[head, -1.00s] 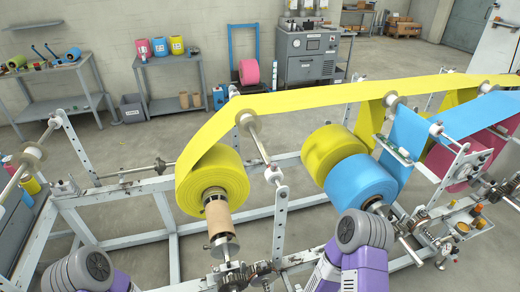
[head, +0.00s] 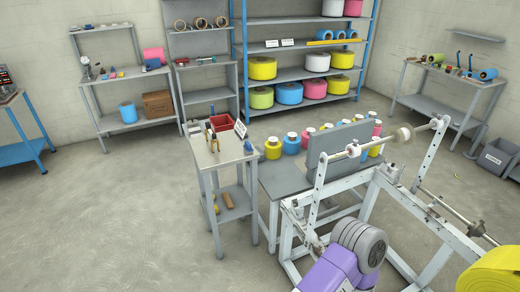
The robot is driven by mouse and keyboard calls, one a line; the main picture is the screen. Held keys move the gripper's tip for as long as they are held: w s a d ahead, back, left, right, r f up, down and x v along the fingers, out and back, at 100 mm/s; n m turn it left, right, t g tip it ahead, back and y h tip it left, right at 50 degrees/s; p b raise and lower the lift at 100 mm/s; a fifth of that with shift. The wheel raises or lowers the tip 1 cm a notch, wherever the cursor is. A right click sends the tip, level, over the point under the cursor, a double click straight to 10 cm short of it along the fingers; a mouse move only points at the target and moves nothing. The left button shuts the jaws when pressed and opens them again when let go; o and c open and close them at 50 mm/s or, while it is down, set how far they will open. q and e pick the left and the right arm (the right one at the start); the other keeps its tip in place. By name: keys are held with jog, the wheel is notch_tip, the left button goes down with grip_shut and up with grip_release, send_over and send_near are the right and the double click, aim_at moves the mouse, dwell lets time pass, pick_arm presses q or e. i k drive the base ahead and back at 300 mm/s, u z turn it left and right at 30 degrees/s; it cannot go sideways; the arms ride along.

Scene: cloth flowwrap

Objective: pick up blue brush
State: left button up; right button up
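I cannot make out a blue brush for certain. A small blue item (head: 248,147) lies at the right edge of the narrow grey stand's top (head: 228,156), too small to tell what it is. Beside it are an orange-handled tool (head: 213,140) and a red bin (head: 221,122). Part of one of my purple and grey arms shows at the bottom of the head view, right of centre. Neither gripper is in view.
The white machine frame (head: 305,225) and a yellow roll (head: 492,272) fill the lower right. Blue-framed shelving (head: 240,60) is behind. The floor (head: 120,220) at left is clear.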

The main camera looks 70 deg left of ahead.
aim_at(248, 147)
jog(key=u, duration=2.4)
